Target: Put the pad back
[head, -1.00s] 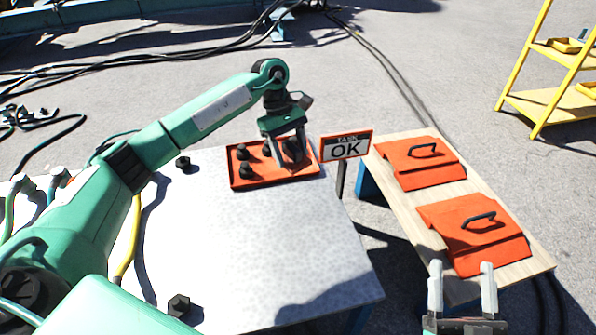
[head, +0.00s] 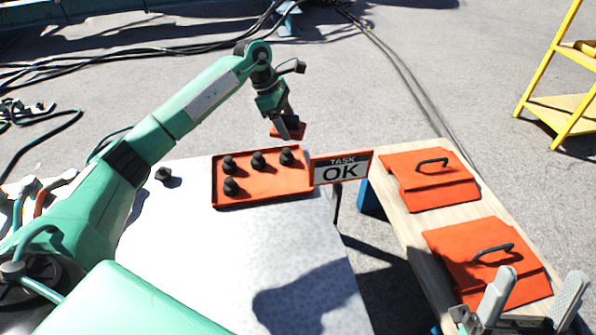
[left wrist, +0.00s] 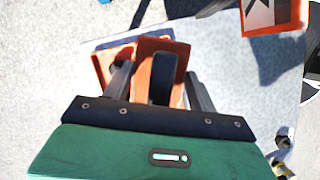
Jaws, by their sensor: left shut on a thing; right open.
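My left gripper (head: 288,131) is shut on a small orange pad with a black grip (head: 300,131). It holds the pad in the air at the far edge of the metal table, just above and behind the orange tray (head: 282,187). In the left wrist view the pad (left wrist: 145,48) shows between the fingers, its black grip in the jaws, with an orange edge behind it. The tray holds several black knobbed pieces (head: 258,160). My right gripper (head: 530,290) is open and empty at the lower right, by the wooden bench.
The wooden bench (head: 405,225) carries two orange covers with black handles (head: 430,180). A dark nut (head: 163,174) lies left of the tray. The metal table's middle (head: 270,245) is clear. A yellow shelf (head: 560,108) stands far right.

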